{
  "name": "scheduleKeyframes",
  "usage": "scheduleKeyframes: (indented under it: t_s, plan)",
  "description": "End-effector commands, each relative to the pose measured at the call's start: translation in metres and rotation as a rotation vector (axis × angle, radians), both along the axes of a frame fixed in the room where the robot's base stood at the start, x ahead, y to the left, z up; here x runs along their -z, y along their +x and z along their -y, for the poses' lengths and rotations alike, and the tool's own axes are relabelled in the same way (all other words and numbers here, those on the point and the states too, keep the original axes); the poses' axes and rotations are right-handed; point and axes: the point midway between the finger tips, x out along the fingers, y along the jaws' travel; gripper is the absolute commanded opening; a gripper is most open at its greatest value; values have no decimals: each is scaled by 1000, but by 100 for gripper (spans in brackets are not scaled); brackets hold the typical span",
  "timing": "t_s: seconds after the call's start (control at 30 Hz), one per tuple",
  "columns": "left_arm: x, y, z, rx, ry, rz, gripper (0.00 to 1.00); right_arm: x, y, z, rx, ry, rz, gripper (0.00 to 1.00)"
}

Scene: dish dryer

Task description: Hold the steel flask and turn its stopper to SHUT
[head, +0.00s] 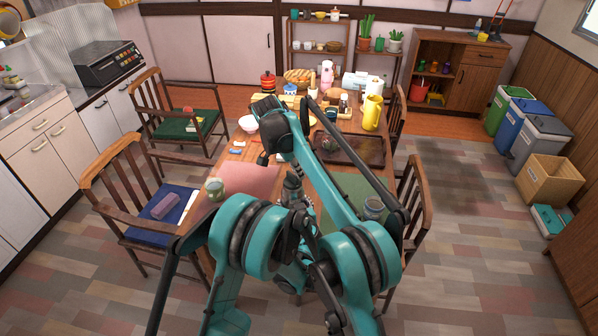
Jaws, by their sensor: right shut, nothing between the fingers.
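My right gripper (293,191) shows small and dark over the near middle of the dining table (238,213), between my arm links. It is shut, and I see nothing held in it. My left gripper cannot be made out; my arm links cover the area where it may be. I cannot clearly pick out the steel flask or its stopper; they may be hidden behind my arms. A SHUT mark cannot be read anywhere.
A dark tray (362,150), a yellow pitcher (372,113) and a white bowl (248,124) stand farther back. Chairs (130,195) flank the table.

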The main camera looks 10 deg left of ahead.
Motion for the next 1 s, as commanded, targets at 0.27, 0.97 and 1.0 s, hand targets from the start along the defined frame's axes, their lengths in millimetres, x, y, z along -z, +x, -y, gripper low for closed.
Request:
scheduleKeyframes:
  t_s: [0.27, 0.97, 1.0]
  plan:
    - [-1, 1, 1, 4, 2, 1, 6, 0, -5, -3, 23, 1, -1, 0]
    - [-1, 1, 2, 7, 3, 1, 6, 1, -7, -6, 19, 4, -3, 0]
    - [-1, 1, 2, 7, 3, 1, 6, 0, -7, -6, 19, 4, -3, 0]
